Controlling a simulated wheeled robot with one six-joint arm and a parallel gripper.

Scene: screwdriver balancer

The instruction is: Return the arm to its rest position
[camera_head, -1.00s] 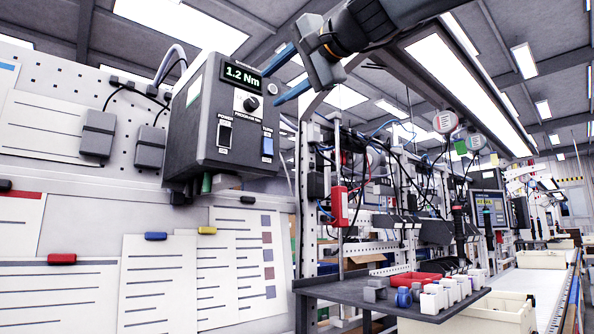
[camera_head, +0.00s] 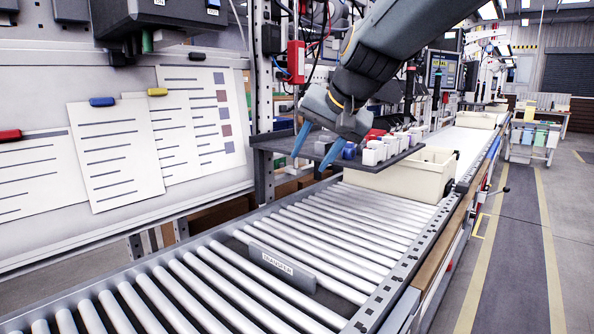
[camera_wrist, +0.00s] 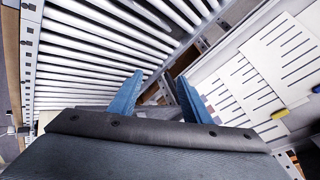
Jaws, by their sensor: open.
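My gripper (camera_head: 314,145) has two blue fingers spread apart with nothing between them. In the head view it hangs pointing down and left, in front of the dark shelf and above the far part of the roller conveyor. In the wrist view my gripper (camera_wrist: 155,95) also shows open and empty, with rollers and the base of the panel beyond the fingertips. The grey and black arm comes in from the top right of the head view. The balancer's controller box (camera_head: 160,18) is cut off at the top left, so its display is out of view.
The roller conveyor (camera_head: 230,270) runs below, with a plate marked TRANSFER (camera_head: 282,268). A dark shelf (camera_head: 265,150) holds small white and blue parts. A board with papers (camera_head: 115,155) is at left. The right aisle is clear.

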